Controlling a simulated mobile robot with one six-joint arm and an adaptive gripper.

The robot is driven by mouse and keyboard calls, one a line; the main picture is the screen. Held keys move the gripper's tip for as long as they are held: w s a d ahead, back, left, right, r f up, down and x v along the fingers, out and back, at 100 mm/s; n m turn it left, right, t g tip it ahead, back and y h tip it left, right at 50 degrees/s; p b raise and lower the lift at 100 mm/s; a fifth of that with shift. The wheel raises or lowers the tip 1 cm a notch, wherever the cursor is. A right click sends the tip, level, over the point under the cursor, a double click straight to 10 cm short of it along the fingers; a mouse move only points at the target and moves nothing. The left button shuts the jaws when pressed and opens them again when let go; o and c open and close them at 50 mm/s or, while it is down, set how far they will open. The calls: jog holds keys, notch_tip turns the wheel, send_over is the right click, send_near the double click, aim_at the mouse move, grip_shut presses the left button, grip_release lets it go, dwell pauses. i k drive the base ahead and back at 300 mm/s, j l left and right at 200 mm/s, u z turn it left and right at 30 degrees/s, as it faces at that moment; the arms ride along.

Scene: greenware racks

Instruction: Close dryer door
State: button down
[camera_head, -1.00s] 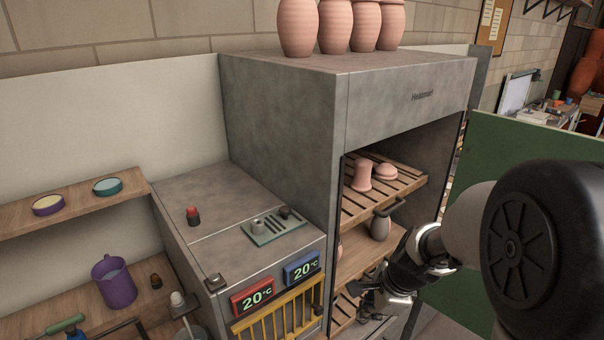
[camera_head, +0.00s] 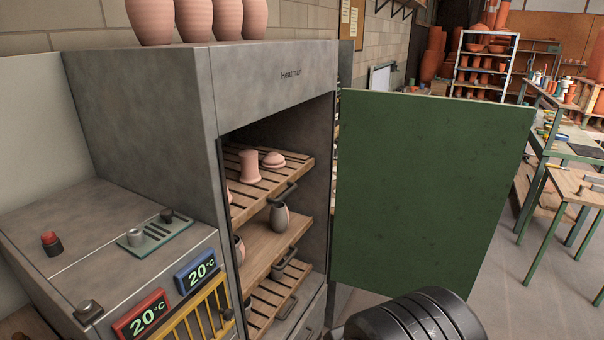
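The dryer (camera_head: 145,120) is a tall grey cabinet with its front open. Its green door (camera_head: 430,190) stands swung wide open to the right of the opening. Inside are slatted wooden shelves (camera_head: 258,246) with handles, and several pink and grey pots (camera_head: 249,167) stand on them. The upper shelf appears to stick out slightly at the front. A black part of my arm shows at the bottom, in front of the door's lower edge. My gripper is out of view.
A control unit (camera_head: 75,240) with red and blue 20 °C displays stands left of the dryer. Several pink vases (camera_head: 195,18) stand on top of the dryer. Workbenches (camera_head: 575,187) and a pottery rack (camera_head: 483,65) are at the right. Grey floor (camera_head: 490,265) is clear beyond the door.

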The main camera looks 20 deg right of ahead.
aim_at(424, 183)
jog(key=z, duration=1.3)
jog(key=i+l+u, duration=0.1)
jog(key=i+l, duration=0.15)
jog(key=i+l+u, duration=0.15)
jog(key=l, duration=0.35)
jog(key=i+l+u, duration=0.1)
jog(key=i+l, duration=0.25)
jog(key=i+l+u, duration=0.1)
jog(key=i+l, duration=0.15)
jog(key=l, duration=0.2)
jog(key=i+l+u, duration=0.1)
jog(key=l, duration=0.35)
jog(key=i+l+u, duration=0.15)
jog(key=i+l, duration=0.15)
jog(key=l, duration=0.15)
jog(key=i+l+u, duration=0.1)
jog(key=l, duration=0.4)
jog(key=i+l+u, duration=0.1)
jog(key=l, duration=0.4)
jog(key=i+j, duration=0.05)
jog(key=i, duration=0.05)
